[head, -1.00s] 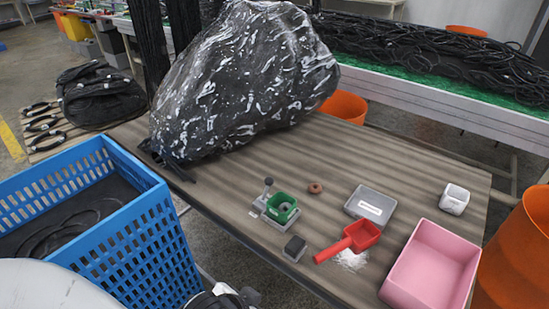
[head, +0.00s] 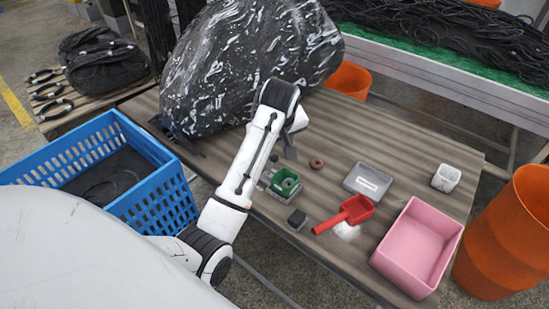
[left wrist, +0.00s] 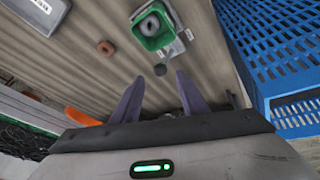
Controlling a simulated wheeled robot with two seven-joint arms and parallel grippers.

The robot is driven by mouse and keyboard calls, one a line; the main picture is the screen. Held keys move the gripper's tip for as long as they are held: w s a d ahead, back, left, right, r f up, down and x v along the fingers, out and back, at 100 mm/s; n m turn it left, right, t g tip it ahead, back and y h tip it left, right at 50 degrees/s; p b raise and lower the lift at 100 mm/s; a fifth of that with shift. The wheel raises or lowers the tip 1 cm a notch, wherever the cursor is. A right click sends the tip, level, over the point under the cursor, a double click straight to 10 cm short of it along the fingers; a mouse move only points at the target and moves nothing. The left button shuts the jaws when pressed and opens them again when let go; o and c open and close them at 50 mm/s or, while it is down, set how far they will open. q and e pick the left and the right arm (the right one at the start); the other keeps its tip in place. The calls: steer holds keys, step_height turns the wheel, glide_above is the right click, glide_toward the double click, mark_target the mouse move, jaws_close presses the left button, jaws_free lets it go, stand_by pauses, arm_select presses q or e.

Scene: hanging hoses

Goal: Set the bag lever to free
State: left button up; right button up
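The lever's dark round knob (left wrist: 160,69) shows in the left wrist view, just beyond and between my fingertips, beside the green box. The green box (left wrist: 153,28) sits on a grey base plate (left wrist: 172,50); in the head view the green box (head: 286,182) is on the table, and my arm covers part of the fixture. My left gripper (left wrist: 160,78) is open and empty, its two fingers apart; in the head view the gripper (head: 291,150) hangs above the table just behind the fixture. The lever's exact setting cannot be read. My right gripper is not in view.
A large black wrapped bag (head: 235,65) lies on the table's left. A brown ring (head: 316,164), grey tray (head: 367,182), red scoop (head: 346,214), black block (head: 297,219), pink bin (head: 418,248) and white cup (head: 446,178) are to the right. A blue crate (head: 155,205) stands left.

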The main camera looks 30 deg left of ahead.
mark_target(275, 157)
arm_select(q)
steer(key=x, duration=0.8)
steer(key=shift+f, duration=0.1)
